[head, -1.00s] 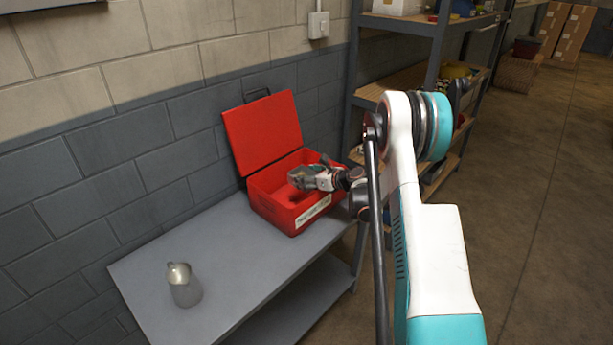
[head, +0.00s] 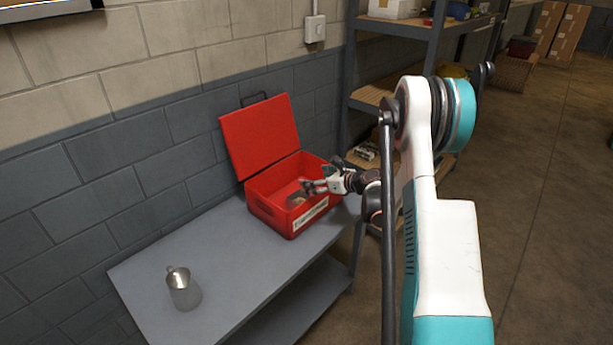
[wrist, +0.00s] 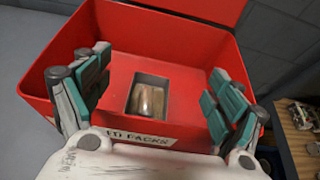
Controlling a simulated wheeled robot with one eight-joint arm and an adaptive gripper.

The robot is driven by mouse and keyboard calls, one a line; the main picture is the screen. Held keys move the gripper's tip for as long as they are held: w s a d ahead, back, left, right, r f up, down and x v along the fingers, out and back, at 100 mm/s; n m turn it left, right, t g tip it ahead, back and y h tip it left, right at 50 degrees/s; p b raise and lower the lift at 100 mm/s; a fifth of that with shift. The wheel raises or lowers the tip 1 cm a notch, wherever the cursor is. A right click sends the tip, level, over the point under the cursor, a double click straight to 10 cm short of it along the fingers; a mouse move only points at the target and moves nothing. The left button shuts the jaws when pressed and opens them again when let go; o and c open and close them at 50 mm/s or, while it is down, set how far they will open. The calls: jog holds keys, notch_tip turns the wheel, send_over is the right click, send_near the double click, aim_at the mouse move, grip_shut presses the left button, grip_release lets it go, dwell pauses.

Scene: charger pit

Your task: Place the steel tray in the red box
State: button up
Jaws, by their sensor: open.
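The red box (head: 265,213) stands on the grey table with its lid open and leaning back toward the wall. The steel tray (wrist: 148,97) lies inside the red box, on its floor, in the wrist view. It is a small rectangular tray with a shiny inside. In the head view a small part of the tray (head: 297,197) shows beside my gripper's fingers. My gripper (wrist: 152,85) is open, with its fingers apart on either side of the tray and touching nothing that I can see. In the head view my gripper (head: 309,187) is over the box's right part.
Shelving (head: 375,100) with several items stands right of the table. A brick wall runs behind. The table between jug and box is clear.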

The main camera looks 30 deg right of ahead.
jog(key=p+v, duration=0.1)
jog(key=v, duration=0.4)
jog(key=shift+s+d+r, duration=0.1)
jog(key=shift+s, duration=0.15)
dwell(1.0)
